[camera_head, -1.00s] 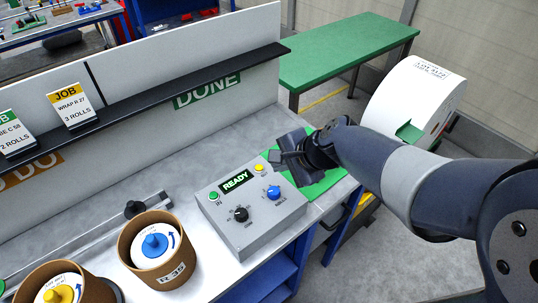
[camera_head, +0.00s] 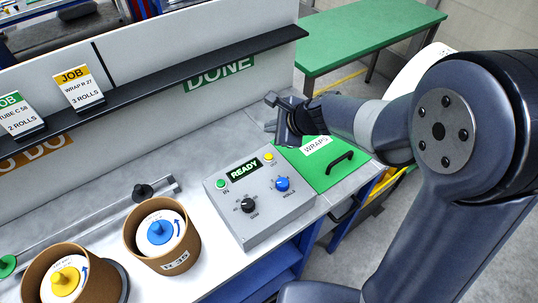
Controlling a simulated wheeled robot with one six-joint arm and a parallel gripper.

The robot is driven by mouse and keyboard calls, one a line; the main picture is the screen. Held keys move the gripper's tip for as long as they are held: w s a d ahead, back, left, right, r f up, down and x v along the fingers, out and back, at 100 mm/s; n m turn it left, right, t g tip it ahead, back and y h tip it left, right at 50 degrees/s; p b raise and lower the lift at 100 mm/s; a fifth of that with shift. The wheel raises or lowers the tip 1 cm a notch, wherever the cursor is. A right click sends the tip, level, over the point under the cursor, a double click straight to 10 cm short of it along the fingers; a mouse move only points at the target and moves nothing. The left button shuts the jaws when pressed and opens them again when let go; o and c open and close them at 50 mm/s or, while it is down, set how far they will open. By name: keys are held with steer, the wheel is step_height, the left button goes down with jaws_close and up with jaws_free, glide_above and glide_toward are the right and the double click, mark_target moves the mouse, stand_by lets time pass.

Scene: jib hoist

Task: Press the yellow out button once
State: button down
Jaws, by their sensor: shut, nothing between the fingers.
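The grey control box (camera_head: 262,212) stands on the bench with a display (camera_head: 243,169) reading READY. The yellow button (camera_head: 268,157) is at its top right corner, in plain view; its label is too small to read. A green button (camera_head: 222,184) marked IN is at the top left. A black knob (camera_head: 247,205) and a blue knob (camera_head: 282,184) sit below. My gripper (camera_head: 270,112) is shut and empty, behind and above the box, beyond the yellow button and apart from it as far as I can tell.
Two brown tubs stand at left, one with a blue knob (camera_head: 161,232), one with a yellow knob (camera_head: 66,281). A black shelf (camera_head: 200,80) runs along the white back panel.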

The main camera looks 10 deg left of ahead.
mark_target(272, 158)
steer(key=shift+f+b, duration=3.9)
steer(key=shift+f, duration=0.45)
steer(key=shift+f, duration=0.1)
steer(key=shift+f+b, duration=0.3)
steer(key=shift+b, duration=0.15)
steer(key=shift+f+b, duration=0.5)
steer(key=shift+r+p, duration=0.8)
steer(key=shift+r, duration=0.1)
steer(key=shift+r, duration=0.1)
step_height(272, 158, up, 5)
steer(key=p, duration=0.4)
steer(key=shift+p, duration=0.3)
